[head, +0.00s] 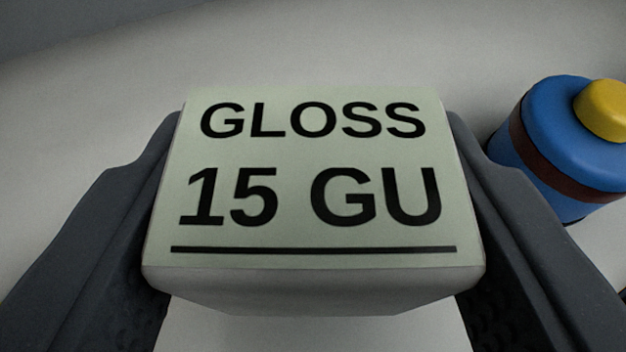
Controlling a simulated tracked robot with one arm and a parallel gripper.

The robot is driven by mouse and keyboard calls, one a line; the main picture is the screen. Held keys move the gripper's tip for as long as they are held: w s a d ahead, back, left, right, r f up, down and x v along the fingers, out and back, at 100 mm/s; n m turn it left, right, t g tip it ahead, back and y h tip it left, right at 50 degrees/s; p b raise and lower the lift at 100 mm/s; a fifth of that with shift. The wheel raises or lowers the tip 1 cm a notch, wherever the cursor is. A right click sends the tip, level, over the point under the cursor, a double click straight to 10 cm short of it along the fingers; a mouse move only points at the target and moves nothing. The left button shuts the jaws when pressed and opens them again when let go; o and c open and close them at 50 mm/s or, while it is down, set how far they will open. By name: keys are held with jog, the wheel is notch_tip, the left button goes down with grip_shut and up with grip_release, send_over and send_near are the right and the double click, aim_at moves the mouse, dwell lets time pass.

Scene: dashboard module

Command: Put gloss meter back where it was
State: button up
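The gloss meter (315,291) is a pale block with a light green face that reads "GLOSS 15 GU" above a black line. It fills the middle of the head view. My gripper (316,190) has one dark grey finger on each side of it, and both fingers appear to press against its sides. The meter sits between the fingers with its labelled face toward the camera. Its underside is hidden, so I cannot tell whether it touches the surface below.
A blue cylindrical container (549,135) with a dark brown band and a yellow knob (604,109) stands at the right, close beside the right finger. The pale surface (330,45) behind the meter and to the left is clear. A grey area lies at the top left.

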jog(key=shift+f+b, duration=0.35)
jog(key=shift+f, duration=0.3)
jog(key=o, duration=1.1)
jog(key=shift+o, duration=0.2)
jog(key=shift+r+p, duration=0.35)
jog(key=shift+r, duration=0.2)
jog(key=shift+s+r, duration=0.2)
jog(key=shift+r, duration=0.05)
jog(key=b+v, duration=0.2)
jog(key=v, duration=0.6)
jog(key=shift+s+a+b, duration=0.2)
jog(key=shift+s+b, duration=0.15)
jog(key=shift+b, duration=0.5)
jog(key=b, duration=0.1)
jog(key=s+b, duration=0.1)
jog(key=b, duration=0.1)
jog(key=shift+a+r+b, duration=0.15)
jog(key=shift+b, duration=0.15)
